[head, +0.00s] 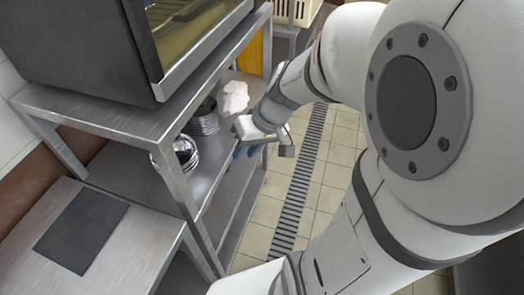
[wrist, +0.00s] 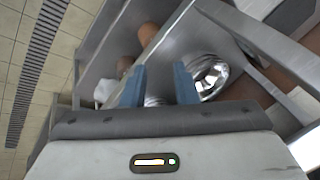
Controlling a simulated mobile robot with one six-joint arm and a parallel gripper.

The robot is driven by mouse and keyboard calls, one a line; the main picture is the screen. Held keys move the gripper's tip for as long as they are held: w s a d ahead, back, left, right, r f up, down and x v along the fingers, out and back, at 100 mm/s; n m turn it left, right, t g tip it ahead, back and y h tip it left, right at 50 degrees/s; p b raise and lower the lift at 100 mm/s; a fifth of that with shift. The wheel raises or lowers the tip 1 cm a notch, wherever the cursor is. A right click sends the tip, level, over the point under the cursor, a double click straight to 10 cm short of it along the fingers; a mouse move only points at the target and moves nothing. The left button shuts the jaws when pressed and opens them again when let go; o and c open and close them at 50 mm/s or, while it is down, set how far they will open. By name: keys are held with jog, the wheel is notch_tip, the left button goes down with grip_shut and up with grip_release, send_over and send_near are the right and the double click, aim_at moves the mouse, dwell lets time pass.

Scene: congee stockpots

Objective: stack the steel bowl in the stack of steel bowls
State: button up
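A shiny steel bowl (head: 185,149) sits near the front post of the steel shelf, with what look like more rims beneath it. In the wrist view the shiny bowl (wrist: 213,74) is just right of the right finger, partly covered by it. A stack of steel bowls (head: 205,117) stands farther back on the same shelf. Stacked rims (wrist: 155,101) also show low between the fingers in the wrist view, mostly hidden. My gripper (head: 247,149), with blue fingers, is at the shelf's open side, right of the bowls. In the wrist view my gripper (wrist: 159,85) is open, with nothing visibly held.
A white crumpled item (head: 233,98) lies behind the stack on the shelf. A large dark appliance (head: 90,45) stands on the top shelf above. Steel posts (head: 180,190) frame the shelf. A steel table with a dark mat (head: 80,230) is at front left. Tiled floor lies right.

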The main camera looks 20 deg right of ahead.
jog(key=s+d+r+m+h, duration=0.1)
jog(key=s+d+r+h, duration=0.1)
jog(key=s+r+h, duration=0.2)
jog(key=s, duration=0.3)
jog(key=shift+s+d+r, duration=0.25)
jog(key=shift+d+r, duration=0.05)
jog(key=shift+d, duration=0.05)
